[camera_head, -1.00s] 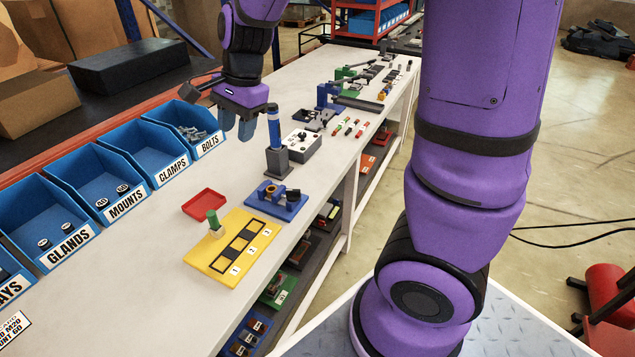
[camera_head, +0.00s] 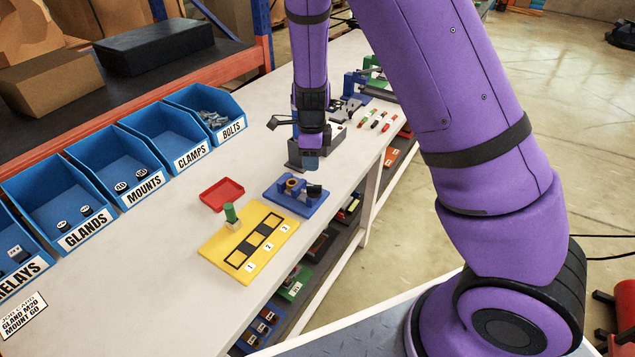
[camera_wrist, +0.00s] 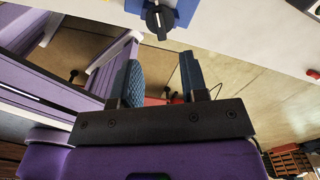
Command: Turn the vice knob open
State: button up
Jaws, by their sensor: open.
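The blue vice (camera_head: 284,203) sits on the white bench beside the yellow board. Its black knob (camera_head: 314,191) is on its right side. In the wrist view the blue vice (camera_wrist: 186,10) is at the top edge, mostly cut off, with the black knob (camera_wrist: 157,20) sticking out towards my gripper. My gripper (camera_wrist: 160,72) is open and empty there, its two blue fingers apart, with the knob beyond the fingertips. In the head view my gripper (camera_head: 310,158) hangs above the bench, a little behind the vice and apart from it.
A yellow board (camera_head: 222,247) with a green peg (camera_head: 230,212) is in front of the vice. A red tray (camera_head: 221,190) is left of it. Blue bins (camera_head: 176,140) line the left side. A grey block fixture (camera_head: 294,152) stands just behind my gripper. The bench's right edge is close.

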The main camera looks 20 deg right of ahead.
aim_at(312, 186)
notch_tip(312, 186, down, 9)
jog(key=shift+f, duration=0.1)
dwell(0.3)
grip_shut()
